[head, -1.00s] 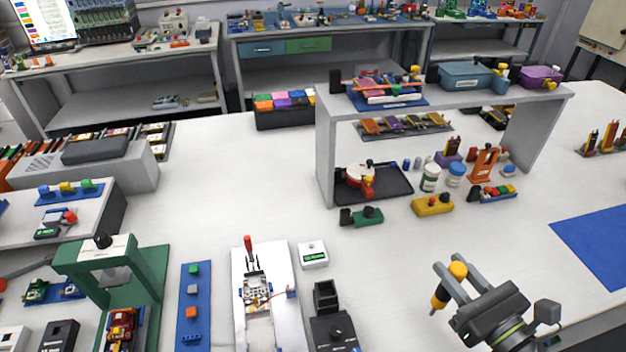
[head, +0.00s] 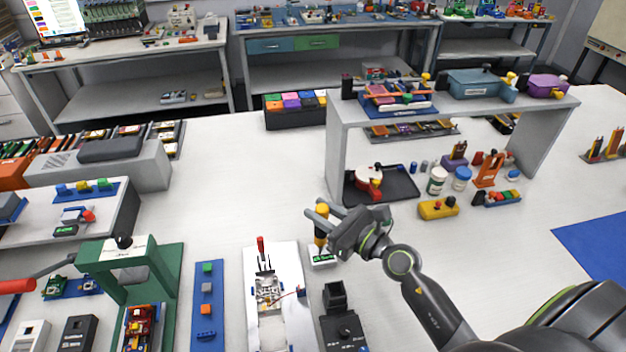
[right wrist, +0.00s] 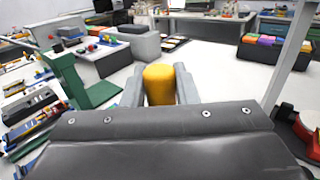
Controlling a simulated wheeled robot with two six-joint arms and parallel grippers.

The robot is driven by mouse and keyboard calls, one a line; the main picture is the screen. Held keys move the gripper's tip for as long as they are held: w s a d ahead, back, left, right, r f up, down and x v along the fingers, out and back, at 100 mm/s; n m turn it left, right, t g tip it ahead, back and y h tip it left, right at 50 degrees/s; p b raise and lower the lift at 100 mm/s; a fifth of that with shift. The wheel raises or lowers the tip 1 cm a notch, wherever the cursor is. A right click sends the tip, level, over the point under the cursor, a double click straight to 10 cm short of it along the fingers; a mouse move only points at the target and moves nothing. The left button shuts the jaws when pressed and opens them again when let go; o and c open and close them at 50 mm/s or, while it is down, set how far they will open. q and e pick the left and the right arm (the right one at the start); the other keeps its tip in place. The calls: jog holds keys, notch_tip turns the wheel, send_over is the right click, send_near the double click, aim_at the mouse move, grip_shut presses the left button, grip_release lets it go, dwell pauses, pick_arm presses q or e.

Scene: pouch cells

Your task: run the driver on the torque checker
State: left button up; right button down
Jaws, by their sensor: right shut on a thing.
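The driver (head: 321,238), with a yellow and black body, is upright in my right gripper (head: 322,214), which is shut on it. Its yellow top (right wrist: 159,84) stands between the two grey fingers in the right wrist view. I take the small white box with a green display (head: 323,259) to be the torque checker. The driver's lower end is over or at the back of this box; I cannot tell whether it touches. The gripper and driver partly cover the box's top. My left gripper is not in view.
A white fixture with a red-handled clamp (head: 262,290) stands left of the checker. A black device with a knob (head: 342,328) is in front. A grey shelf (head: 337,160) stands behind, with a black tray (head: 398,182) under it. The table between is clear.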

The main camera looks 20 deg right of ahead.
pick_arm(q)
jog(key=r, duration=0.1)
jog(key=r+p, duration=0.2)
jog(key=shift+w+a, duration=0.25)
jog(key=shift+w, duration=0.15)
pick_arm(e)
jog(key=w+d+m+h, duration=0.1)
jog(key=w+d, duration=0.2)
jog(key=w, duration=0.3)
jog(key=shift+w+d+f+t, duration=0.25)
jog(key=shift+w+f+t, duration=0.05)
jog(key=shift+w+f, duration=0.05)
pick_arm(q)
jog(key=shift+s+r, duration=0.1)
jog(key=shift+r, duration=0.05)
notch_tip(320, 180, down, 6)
jog(key=b, duration=0.5)
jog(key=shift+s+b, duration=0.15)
jog(key=shift+b, duration=0.25)
pick_arm(e)
notch_tip(320, 180, down, 6)
jog(key=shift+f, duration=0.15)
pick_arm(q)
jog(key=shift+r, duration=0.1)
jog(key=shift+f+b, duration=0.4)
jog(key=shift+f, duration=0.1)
pick_arm(e)
jog(key=shift+s+f, duration=0.1)
jog(key=shift+f, duration=0.35)
